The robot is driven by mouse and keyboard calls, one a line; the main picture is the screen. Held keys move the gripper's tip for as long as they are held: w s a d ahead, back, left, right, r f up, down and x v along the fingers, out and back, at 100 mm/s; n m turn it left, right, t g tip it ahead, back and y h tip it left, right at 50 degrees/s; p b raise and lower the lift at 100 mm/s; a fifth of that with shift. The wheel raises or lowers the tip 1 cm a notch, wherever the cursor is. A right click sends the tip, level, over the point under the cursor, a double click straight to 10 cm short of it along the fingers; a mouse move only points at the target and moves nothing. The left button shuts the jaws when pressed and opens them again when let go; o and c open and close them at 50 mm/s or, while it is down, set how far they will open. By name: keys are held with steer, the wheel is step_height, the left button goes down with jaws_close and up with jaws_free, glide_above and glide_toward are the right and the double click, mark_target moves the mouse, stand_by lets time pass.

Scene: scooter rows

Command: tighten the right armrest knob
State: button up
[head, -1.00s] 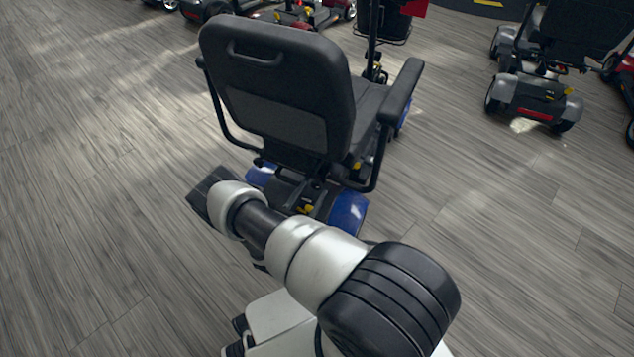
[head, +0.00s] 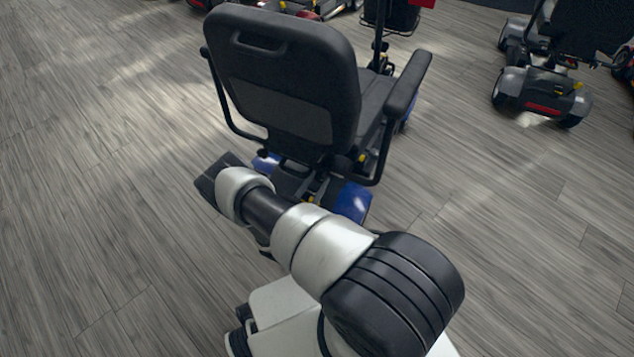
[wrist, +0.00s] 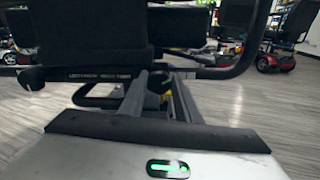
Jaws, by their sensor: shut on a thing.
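A scooter seat with a black backrest (head: 285,85) stands in front of me, seen from behind. Its right armrest (head: 408,82) is a black pad on a bent tube. The tube also shows in the wrist view (wrist: 246,52), curving down and in below the backrest. My gripper (wrist: 158,88) is in the wrist view, with its two dark fingers reaching under the backrest. It is shut on a small dark thing between the fingertips, which looks like the right armrest knob (wrist: 157,80). Its outline and turn are hard to tell. In the head view my own arm hides the fingers.
The scooter's blue rear body (head: 352,201) is low beneath the seat. Another scooter (head: 542,95) stands at the upper right, and more stand along the top edge. The wooden floor (head: 90,190) is clear on both sides.

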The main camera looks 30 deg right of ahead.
steer(key=m, duration=0.6)
steer(key=shift+m, duration=0.3)
steer(key=m+p, duration=0.1)
steer(key=m, duration=0.2)
steer(key=shift+s+m, duration=0.1)
steer(key=shift+m, duration=0.2)
steer(key=m+p, duration=0.1)
steer(key=m, duration=0.2)
steer(key=shift+d+f+m, duration=0.1)
steer(key=shift+m, duration=0.2)
steer(key=m+p, duration=0.1)
steer(key=m, duration=0.3)
steer(key=shift+f+m, duration=0.15)
steer(key=shift+m, duration=0.15)
steer(key=m, duration=0.5)
steer(key=shift+f, duration=0.15)
steer(key=shift+m, duration=0.3)
steer(key=o, duration=1)
steer(key=shift+o, duration=0.2)
